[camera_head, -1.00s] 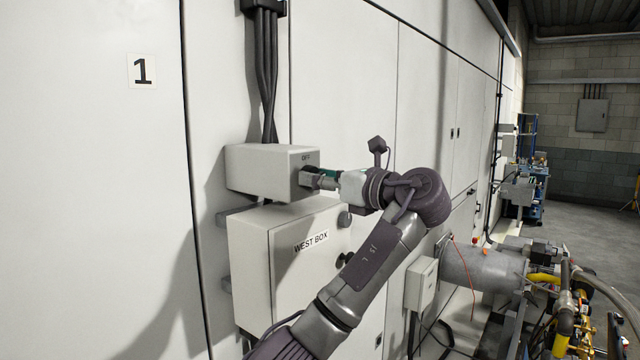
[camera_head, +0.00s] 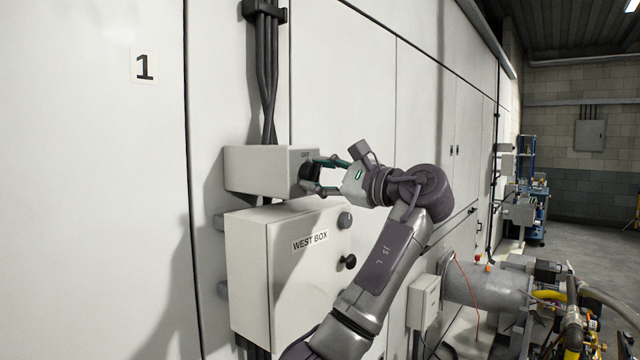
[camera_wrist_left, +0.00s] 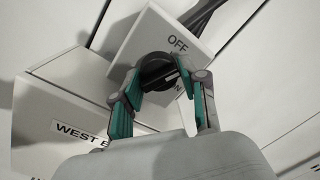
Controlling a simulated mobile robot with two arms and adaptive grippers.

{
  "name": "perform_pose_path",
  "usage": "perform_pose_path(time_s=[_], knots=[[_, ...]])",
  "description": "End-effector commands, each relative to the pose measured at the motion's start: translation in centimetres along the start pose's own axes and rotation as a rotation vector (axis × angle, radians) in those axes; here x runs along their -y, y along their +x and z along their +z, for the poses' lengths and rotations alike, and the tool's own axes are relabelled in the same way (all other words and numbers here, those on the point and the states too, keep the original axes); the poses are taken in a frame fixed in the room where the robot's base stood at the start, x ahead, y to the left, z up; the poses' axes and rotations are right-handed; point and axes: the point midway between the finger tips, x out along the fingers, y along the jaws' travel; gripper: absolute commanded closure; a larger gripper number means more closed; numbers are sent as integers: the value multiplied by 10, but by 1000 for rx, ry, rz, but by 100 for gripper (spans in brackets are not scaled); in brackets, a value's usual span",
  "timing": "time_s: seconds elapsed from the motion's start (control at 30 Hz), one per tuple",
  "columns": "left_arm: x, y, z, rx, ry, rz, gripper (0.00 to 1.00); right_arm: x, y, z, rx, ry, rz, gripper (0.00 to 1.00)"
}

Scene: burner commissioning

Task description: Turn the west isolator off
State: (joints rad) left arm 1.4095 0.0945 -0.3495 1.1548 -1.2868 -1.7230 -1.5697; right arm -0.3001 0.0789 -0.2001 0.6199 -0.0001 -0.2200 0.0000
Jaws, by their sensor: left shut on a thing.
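The isolator is a pale grey box (camera_head: 262,172) on the white wall, above the box labelled WEST BOX (camera_head: 250,262). Its black rotary knob (camera_head: 306,174) is on the front face, below the word OFF. My left gripper (camera_head: 315,174) is shut on this knob, one finger above and one below it in the head view. In the left wrist view the knob (camera_wrist_left: 155,70) sits between the green-and-grey fingers, with OFF above it. Lettering to its lower right is partly hidden, and I cannot tell clearly where the knob points. My right gripper is not in view.
Dark cables (camera_head: 267,75) run down the wall behind the isolator box. WEST BOX juts out below my left wrist and has dark knobs on its side. A burner with pipes (camera_head: 560,300) stands at the lower right. Open floor (camera_head: 590,245) lies at the far right.

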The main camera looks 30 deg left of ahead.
Motion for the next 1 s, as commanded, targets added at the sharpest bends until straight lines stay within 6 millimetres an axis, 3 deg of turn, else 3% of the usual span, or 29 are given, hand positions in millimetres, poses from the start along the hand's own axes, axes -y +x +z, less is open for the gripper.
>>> perform_pose_path(time_s=[0.5,1.0], knots=[[-3,0,-4,27,-366,13,92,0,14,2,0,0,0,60],[-3,0,-5,33,-454,17,92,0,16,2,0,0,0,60]])
